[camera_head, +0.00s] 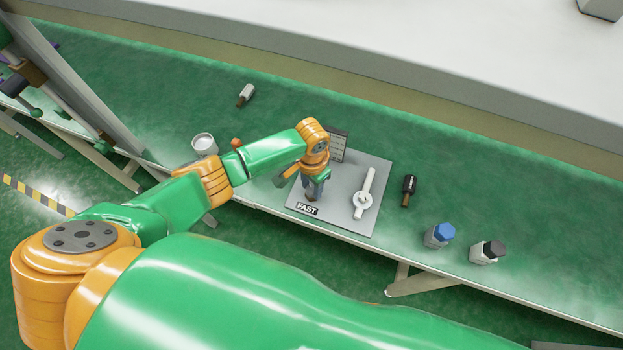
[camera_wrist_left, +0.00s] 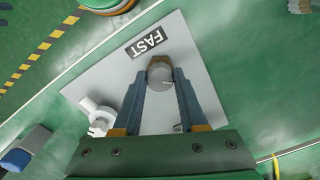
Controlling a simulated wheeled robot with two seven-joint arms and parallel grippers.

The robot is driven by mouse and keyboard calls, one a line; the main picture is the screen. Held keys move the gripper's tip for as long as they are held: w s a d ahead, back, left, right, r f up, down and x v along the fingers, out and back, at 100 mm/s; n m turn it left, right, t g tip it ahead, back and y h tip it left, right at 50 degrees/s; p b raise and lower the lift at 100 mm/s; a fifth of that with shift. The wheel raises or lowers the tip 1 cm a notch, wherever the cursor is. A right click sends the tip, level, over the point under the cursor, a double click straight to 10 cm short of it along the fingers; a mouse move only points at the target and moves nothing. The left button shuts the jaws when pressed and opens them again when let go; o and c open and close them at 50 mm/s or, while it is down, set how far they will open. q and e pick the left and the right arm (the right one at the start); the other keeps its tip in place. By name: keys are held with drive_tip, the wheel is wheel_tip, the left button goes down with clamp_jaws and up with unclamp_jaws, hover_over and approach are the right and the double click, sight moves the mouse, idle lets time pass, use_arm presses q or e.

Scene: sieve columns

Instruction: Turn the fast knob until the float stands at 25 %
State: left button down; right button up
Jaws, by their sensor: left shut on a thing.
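The fast knob (camera_wrist_left: 160,74) is a round grey knob beside the FAST label (camera_wrist_left: 146,43) in the left wrist view. My left gripper (camera_wrist_left: 160,80) is shut on it, one finger on each side. In the head view my left gripper (camera_head: 313,190) hides the knob above the FAST label (camera_head: 307,208). A dark scale plate (camera_head: 339,146) stands at the back of the grey panel (camera_head: 338,215), partly behind my wrist. I cannot make out the float or its reading. My right gripper is not in view.
A white cup (camera_head: 204,144) is at left.

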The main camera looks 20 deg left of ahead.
sight(312, 189)
use_arm(q)
drive_tip(key=n+p, duration=0.2)
drive_tip(key=n, duration=0.1)
drive_tip(key=shift+r, duration=0.15)
drive_tip(key=shift+n+p, duration=0.45)
drive_tip(key=shift+n, duration=0.65)
drive_tip(key=shift+c, duration=2.3)
unclamp_jaws()
wheel_tip(312, 189, up, 6)
drive_tip(key=shift+w+r+p, duration=0.1)
drive_tip(key=shift+p, duration=0.95)
drive_tip(key=shift+r, duration=0.35)
